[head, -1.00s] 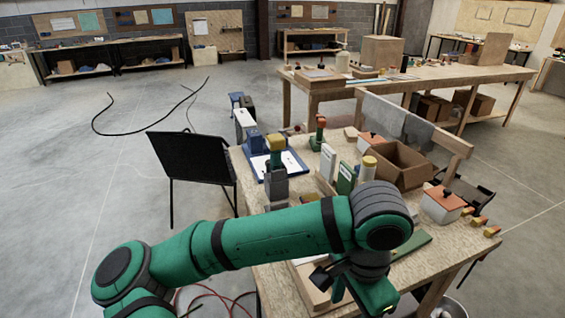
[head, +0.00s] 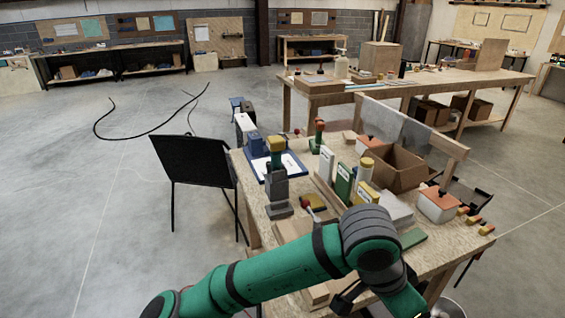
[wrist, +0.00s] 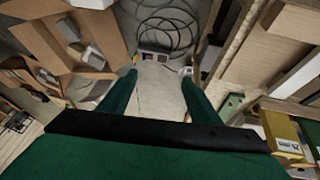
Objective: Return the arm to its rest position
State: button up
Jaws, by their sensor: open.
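My green arm (head: 285,268) reaches across the front of the near workbench in the head view, low in the picture. My gripper is partly hidden at the bottom edge there, below the dark wrist joint. In the wrist view my gripper (wrist: 158,79) shows two green fingers spread apart. Nothing is held between them; grey floor and coiled dark cable show beyond.
The near workbench (head: 428,268) holds an open cardboard box (head: 397,168), a white box with an orange lid (head: 438,206), a blue clipboard (head: 270,171) and upright binders (head: 344,184). A black panel on legs (head: 193,160) stands left. Floor farther left is largely open.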

jog(key=w+d+r+n+h, duration=0.1)
jog(key=d+r+h, duration=0.3)
jog(key=d+h, duration=0.45)
jog(key=w+d+r+n+t+h, duration=0.1)
jog(key=w+r+n+t+h, duration=0.25)
jog(key=w+n+t, duration=0.2)
jog(key=a+f+n+t+y, duration=0.9)
jog(key=a+f+n+t, duration=0.4)
jog(key=f, duration=0.4)
jog(key=s+a+f+g+y, duration=0.2)
jog(key=s+a+f+y, duration=0.4)
jog(key=s+a+f, duration=0.55)
jog(key=s+a+m+y, duration=0.1)
jog(key=s+a+m, duration=0.1)
jog(key=s+a, duration=0.2)
jog(key=s+a+m+g+y, duration=0.1)
jog(key=s+a+m, duration=0.2)
jog(key=s, duration=0.8)
jog(key=shift+s+a+f, duration=0.3)
jog(key=shift+a+f, duration=0.1)
jog(key=shift+a, duration=0.05)
